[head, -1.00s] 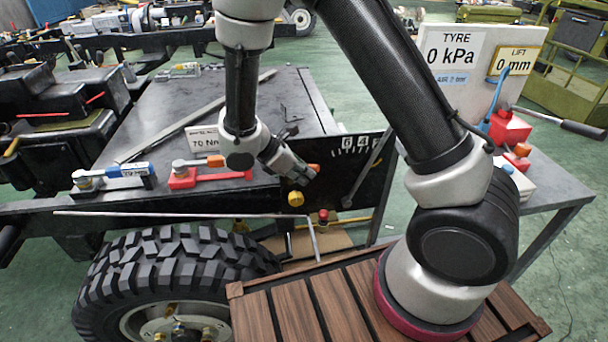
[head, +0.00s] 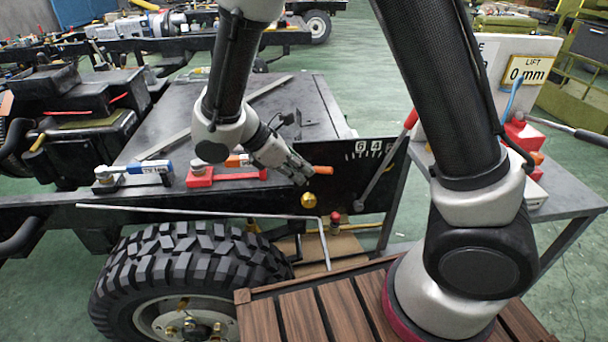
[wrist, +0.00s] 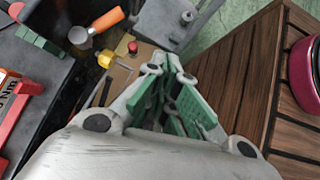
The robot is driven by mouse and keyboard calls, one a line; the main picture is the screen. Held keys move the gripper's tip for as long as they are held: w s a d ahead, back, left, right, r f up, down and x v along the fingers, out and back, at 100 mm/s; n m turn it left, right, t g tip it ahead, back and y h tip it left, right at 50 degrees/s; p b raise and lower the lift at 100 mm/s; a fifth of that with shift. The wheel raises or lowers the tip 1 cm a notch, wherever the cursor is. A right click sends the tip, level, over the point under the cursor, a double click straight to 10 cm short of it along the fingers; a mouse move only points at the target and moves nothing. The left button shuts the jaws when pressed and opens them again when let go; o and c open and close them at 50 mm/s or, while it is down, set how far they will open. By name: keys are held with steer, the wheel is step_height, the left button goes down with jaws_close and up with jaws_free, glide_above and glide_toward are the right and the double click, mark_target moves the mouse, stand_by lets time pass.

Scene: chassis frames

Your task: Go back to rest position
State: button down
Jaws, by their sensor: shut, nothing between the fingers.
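My gripper (head: 301,174) is at the end of my bent arm, in front of the black panel at the chassis edge. In the wrist view my gripper (wrist: 163,68) has its green-padded fingers closed together with nothing between them. In the head view it is close to an orange-handled part (head: 322,170) and just above a yellow knob (head: 308,199); I cannot tell whether it touches the orange part there. In the wrist view the orange handle (wrist: 108,20) and the yellow knob (wrist: 106,59) are apart from the fingers.
A big tyre (head: 190,270) is below the chassis edge. A red tool (head: 222,178) and a blue-handled tool (head: 135,175) lie on the chassis. A lever with a red tip (head: 411,118) rises from the panel. A side table (head: 560,200) stands right. My wooden deck (head: 330,310) is in front.

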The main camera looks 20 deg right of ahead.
stand_by(0.3)
steer(key=s+d+r+m+t+y, duration=0.2)
steer(key=s+d+r+m+y, duration=0.2)
steer(key=s+d+r+m, duration=0.3)
steer(key=s+d+r+m+t+y, duration=0.1)
steer(key=s+d+r+m+y, duration=0.2)
steer(key=s+d+r+m, duration=0.4)
steer(key=d+r+m, duration=0.5)
steer(key=d, duration=0.2)
steer(key=shift+d+r+t+y, duration=0.35)
steer(key=shift+d+t+y, duration=0.05)
steer(key=shift+s, duration=0.1)
stand_by(0.7)
